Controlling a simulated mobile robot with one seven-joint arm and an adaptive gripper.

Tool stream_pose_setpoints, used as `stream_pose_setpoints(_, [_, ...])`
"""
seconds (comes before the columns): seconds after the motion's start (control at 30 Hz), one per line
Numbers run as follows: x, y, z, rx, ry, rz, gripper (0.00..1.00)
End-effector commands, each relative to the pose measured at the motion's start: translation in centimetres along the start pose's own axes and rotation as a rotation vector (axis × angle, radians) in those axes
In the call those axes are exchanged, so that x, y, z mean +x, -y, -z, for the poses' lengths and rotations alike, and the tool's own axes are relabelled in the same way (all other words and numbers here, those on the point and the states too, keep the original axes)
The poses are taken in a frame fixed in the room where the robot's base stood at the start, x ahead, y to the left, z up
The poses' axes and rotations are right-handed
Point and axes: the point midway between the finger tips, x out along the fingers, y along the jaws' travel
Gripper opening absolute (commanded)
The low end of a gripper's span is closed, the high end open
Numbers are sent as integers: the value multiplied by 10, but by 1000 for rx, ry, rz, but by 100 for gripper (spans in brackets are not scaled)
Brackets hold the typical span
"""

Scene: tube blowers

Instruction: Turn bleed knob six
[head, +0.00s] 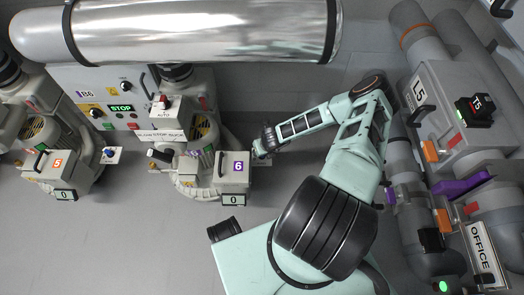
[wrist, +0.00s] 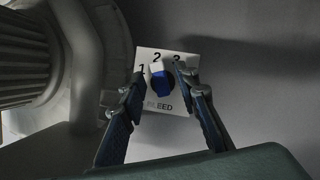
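The bleed knob (wrist: 160,80) is blue with a white part at its top, which points up near the 2. It sits on a white plate (wrist: 180,103) marked 1, 2, 3 and BLEED. My gripper (wrist: 161,77) is open in the wrist view, one finger on each side of the knob with a visible gap on both sides. In the head view, my gripper (head: 262,148) is at the right side of the blower unit (head: 213,178) labelled 6. The knob there is hidden by my gripper.
Unit 6 has a small display (head: 232,199) reading 0. Unit 5 (head: 57,165) stands to the left with its own blue knob (head: 109,153). A control panel (head: 122,108) showing STOP is behind. Pipes and an L5 box (head: 450,115) stand at right. Open floor lies at lower left.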

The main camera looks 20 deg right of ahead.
Motion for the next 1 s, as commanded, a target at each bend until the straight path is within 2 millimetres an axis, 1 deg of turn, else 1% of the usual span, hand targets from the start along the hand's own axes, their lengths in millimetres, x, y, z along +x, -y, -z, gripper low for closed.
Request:
stream_pose_setpoints(0.13, [-5,0,0,0,1,0,29])
stream_pose_setpoints(0.27, [-20,1,-1,-1,1,1,29])
stream_pose_setpoints(0.6, [-85,1,-1,-1,1,1,29])
stream_pose_setpoints(0.7, [-100,1,0,-2,1,2,29])
stream_pose_setpoints(0.83, [-113,0,0,0,0,1,29])
stream_pose_setpoints(1.0, [-120,0,0,1,0,0,29])
